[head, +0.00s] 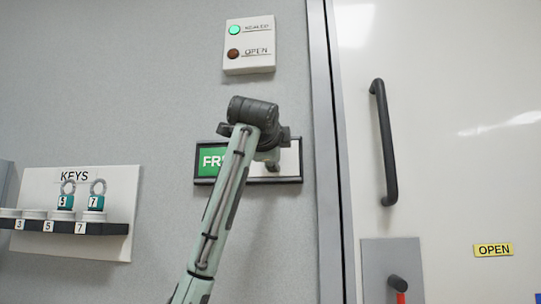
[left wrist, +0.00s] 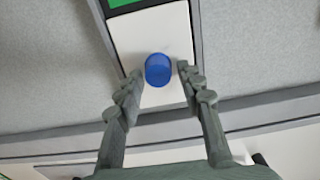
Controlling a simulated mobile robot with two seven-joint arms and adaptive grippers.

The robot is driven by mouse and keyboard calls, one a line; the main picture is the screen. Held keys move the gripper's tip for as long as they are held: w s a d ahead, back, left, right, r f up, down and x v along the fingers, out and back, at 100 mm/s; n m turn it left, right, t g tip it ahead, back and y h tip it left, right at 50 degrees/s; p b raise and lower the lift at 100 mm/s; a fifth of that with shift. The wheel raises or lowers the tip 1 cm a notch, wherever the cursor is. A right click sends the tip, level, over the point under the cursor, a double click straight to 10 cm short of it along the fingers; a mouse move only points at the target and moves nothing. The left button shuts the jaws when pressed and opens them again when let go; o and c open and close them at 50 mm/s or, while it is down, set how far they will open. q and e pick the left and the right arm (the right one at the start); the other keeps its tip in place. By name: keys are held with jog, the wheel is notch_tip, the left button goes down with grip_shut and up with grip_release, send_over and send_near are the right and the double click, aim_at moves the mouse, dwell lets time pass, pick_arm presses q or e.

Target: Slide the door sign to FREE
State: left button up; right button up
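The door sign (head: 204,180) is a dark-framed strip on the grey wall, left of the door. In the left wrist view, a round blue knob (left wrist: 158,69) stands on the sign's white panel (left wrist: 160,33), with a bit of green at the top edge. My left gripper (left wrist: 162,75) is open, its fingertips on either side of the knob, with a gap visible on the right side. In the head view my left gripper (head: 270,158) is in front of the sign, hiding the knob. My right gripper is not in view.
A white door with a dark handle (head: 385,142) is at the right, with a lever (head: 398,284) below. A panel (head: 250,63) above the sign has a lit green lamp. A key rack (head: 105,228) with two tagged keys hangs at lower left.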

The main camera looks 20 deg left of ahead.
pick_arm(q)
jog(key=shift+o, duration=0.2)
jog(key=shift+a, duration=0.15)
jog(key=shift+s, duration=0.1)
jog(key=v, duration=1.2)
